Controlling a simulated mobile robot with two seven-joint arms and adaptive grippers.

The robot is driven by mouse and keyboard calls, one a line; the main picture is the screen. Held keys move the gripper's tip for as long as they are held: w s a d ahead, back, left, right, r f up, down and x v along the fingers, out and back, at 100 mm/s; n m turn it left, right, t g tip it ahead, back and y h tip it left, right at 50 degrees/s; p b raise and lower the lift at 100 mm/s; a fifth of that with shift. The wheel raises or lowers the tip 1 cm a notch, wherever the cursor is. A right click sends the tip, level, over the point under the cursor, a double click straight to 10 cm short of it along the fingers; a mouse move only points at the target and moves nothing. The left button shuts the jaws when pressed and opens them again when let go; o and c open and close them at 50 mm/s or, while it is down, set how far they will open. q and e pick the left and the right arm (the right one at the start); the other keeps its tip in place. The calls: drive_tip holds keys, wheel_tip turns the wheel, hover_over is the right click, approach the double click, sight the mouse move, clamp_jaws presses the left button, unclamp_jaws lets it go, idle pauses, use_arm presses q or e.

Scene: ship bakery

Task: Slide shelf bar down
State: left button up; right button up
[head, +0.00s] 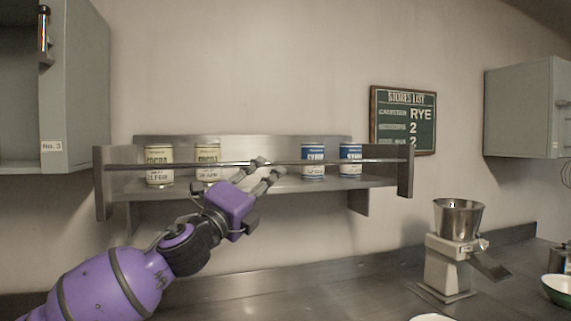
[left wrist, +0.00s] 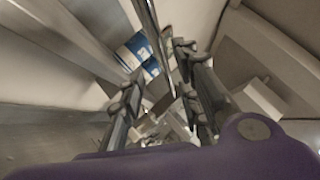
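The shelf bar (head: 225,163) is a thin metal rod across the front of the wall shelf (head: 405,172), running between its end plates above the shelf board. My left gripper (head: 268,169) reaches up from the lower left to the middle of the bar. Its two fingers are apart, with the tips close to the bar. In the left wrist view the bar (left wrist: 147,22) runs down toward the gap between the spread fingers (left wrist: 158,72). I cannot tell whether either finger touches it. My right gripper is not in view.
Two cocoa tins (head: 159,166) and two blue-and-white tins (head: 313,160) stand on the shelf behind the bar. A grinder (head: 450,258) stands on the counter at right. Grey cabinets hang at left (head: 88,90) and right (head: 520,110). A stores list board (head: 403,120) hangs on the wall.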

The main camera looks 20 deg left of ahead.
sight(281, 164)
use_arm(q)
drive_tip(key=p+x, duration=0.1)
drive_tip(key=x, duration=0.6)
drive_tip(key=shift+s+d+r, duration=0.1)
drive_tip(key=shift+s, duration=0.05)
drive_tip(key=shift+c, duration=0.4)
clamp_jaws()
